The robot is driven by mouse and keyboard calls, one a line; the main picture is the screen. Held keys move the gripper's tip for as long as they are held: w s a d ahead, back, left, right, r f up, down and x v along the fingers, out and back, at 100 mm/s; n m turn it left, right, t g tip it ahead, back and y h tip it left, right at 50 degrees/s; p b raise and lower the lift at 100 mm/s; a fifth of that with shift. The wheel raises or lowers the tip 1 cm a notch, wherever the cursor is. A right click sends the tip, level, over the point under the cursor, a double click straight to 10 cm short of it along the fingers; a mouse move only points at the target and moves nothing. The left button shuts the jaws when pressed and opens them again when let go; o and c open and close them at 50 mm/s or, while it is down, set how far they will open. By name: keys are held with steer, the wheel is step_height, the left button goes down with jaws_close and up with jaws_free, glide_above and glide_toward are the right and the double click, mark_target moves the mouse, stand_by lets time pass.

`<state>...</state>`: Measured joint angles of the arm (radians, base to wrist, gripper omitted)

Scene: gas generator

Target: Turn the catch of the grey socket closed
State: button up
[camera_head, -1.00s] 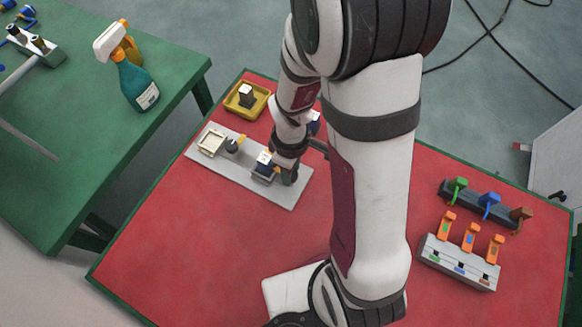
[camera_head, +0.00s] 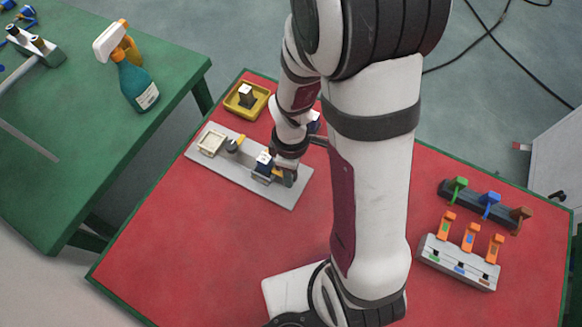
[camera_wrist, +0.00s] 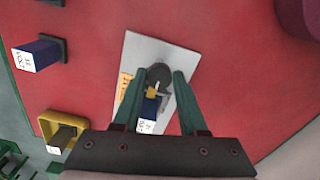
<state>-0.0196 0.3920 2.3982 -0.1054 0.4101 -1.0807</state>
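The grey socket (camera_head: 260,178) is on the right half of a light grey plate (camera_head: 292,201) and holds a blue block with a white label (camera_head: 264,161), also in the wrist view (camera_wrist: 148,113). Its catch is a dark round knob (camera_wrist: 159,74) with a yellow lever (camera_wrist: 152,92). In the wrist view the lever points from the knob toward the block. My gripper (camera_wrist: 159,75) is open, with one green finger on each side of the knob. I cannot tell whether the fingers touch it. In the head view my gripper (camera_head: 286,177) partly hides the catch.
A yellow tray (camera_head: 262,103) with a dark block stands behind. Another blue block (camera_wrist: 37,55) stands apart. A grey rack (camera_head: 455,264) with orange levers is at right.

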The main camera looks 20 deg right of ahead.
steer(key=o, duration=0.4)
steer(key=shift+c, duration=0.2)
step_height(320, 180, up, 16)
steer(key=s+a+r+m+y, duration=0.1)
steer(key=s+a+m, duration=0.2)
steer(key=s+m, duration=1)
steer(key=m, duration=0.3)
steer(key=shift+s+m+y, duration=0.35)
steer(key=shift+m+y, duration=0.05)
